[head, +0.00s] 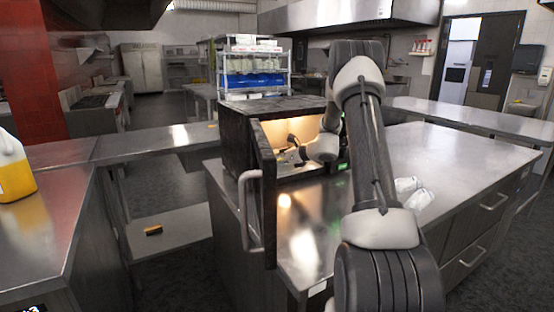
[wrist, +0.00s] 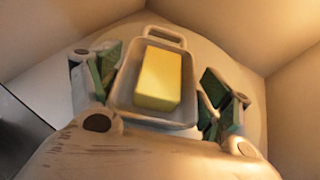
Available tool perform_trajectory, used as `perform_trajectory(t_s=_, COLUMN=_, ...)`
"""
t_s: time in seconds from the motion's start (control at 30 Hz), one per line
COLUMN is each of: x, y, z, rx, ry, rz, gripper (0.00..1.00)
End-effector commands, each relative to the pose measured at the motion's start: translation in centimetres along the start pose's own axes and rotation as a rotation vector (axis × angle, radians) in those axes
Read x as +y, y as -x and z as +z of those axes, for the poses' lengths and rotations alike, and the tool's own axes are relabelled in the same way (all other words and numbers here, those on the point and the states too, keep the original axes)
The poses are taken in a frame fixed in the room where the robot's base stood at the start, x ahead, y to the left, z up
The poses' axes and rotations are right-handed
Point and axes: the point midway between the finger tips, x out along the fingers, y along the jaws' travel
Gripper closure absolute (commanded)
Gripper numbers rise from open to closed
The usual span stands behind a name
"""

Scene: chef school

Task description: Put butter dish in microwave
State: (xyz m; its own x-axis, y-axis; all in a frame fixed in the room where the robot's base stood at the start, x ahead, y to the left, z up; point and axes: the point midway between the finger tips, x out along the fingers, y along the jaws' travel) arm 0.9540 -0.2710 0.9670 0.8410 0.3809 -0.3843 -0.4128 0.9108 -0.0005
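The microwave (head: 237,145) is a dark box on the metal counter, with its door (head: 262,165) swung open toward me and its inside lit. My arm reaches in through the opening, and my gripper (head: 297,155) is inside. In the wrist view, the butter dish (wrist: 143,117), a pale tray with a loop handle and a yellow block of butter (wrist: 159,78), rests upright on a round pale plate (wrist: 205,50). My gripper (wrist: 160,85) has its fingers spread on both sides of the dish, apparently with small gaps. The dish is not clear in the head view.
The open door with its long handle (head: 246,212) stands left of my arm. White crumpled items (head: 412,192) lie on the counter right of my arm. A yellow jug (head: 14,170) stands on the left counter. A rack with a blue bin (head: 255,80) is behind the microwave.

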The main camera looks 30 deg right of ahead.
Motion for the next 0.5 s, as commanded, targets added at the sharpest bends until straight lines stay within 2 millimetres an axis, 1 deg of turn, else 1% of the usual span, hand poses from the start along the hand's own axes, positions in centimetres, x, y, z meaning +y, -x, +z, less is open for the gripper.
perform_trajectory(t_s=0.07, x=0.00, y=0.01, z=0.02, rx=0.000, ry=0.000, rz=0.000, gripper=0.04)
perform_trajectory(t_s=0.43, x=0.00, y=0.07, z=0.19, rx=0.000, ry=0.001, rz=0.000, gripper=0.04)
perform_trajectory(t_s=0.5, x=-0.04, y=0.47, z=0.38, rx=0.000, ry=0.000, rz=-0.001, gripper=0.04)
